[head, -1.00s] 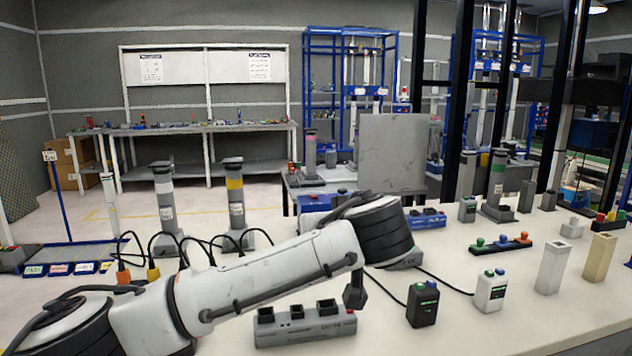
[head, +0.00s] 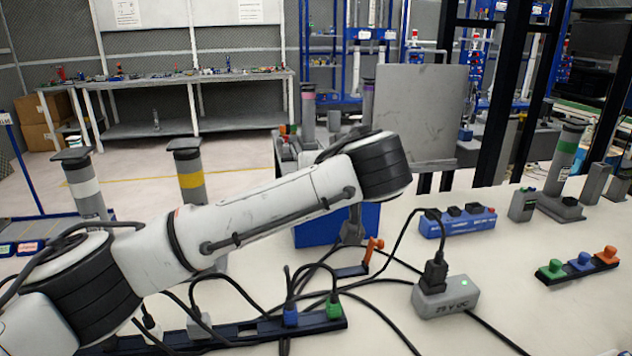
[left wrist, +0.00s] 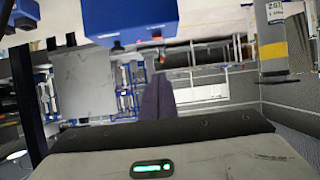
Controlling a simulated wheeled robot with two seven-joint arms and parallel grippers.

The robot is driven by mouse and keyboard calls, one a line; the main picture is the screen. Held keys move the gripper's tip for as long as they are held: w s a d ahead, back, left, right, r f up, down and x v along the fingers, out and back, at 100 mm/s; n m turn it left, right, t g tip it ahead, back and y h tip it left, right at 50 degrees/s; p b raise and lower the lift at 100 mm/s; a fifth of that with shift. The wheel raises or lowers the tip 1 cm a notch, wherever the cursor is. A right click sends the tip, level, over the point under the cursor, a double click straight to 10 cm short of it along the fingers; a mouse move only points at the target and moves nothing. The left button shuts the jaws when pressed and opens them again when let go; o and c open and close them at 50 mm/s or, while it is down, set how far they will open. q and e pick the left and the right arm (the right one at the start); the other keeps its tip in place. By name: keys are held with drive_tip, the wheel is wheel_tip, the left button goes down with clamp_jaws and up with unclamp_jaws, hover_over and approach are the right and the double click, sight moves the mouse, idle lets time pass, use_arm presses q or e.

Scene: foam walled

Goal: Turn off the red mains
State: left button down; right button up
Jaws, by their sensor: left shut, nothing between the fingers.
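A small orange-red lever (head: 374,247) stands on a short dark blue base (head: 352,271) on the white table, in the middle of the head view. It may be the red mains, but I see no label on it. My left gripper (head: 352,232) is just left of the lever and above the table, partly in front of a blue box (head: 310,232). In the left wrist view my left fingers (left wrist: 157,97) are together and empty. I cannot tell whether they touch the lever. My right gripper is out of view.
A dark blue power strip (head: 250,331) with blue and green plugs lies in front, cables around it. A grey adapter (head: 446,297) with a black plug and a blue socket strip (head: 457,222) stand right. A strip with green, blue and orange knobs (head: 607,256) is further right.

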use_arm(q)
drive_tip(key=x, duration=1)
drive_tip(key=shift+w+p, duration=0.2)
drive_tip(key=shift+p, duration=0.1)
drive_tip(key=shift+s+f, duration=0.2)
drive_tip(key=shift+f, duration=0.85)
drive_tip(key=shift+s+f, duration=0.2)
drive_tip(key=shift+f, duration=0.8)
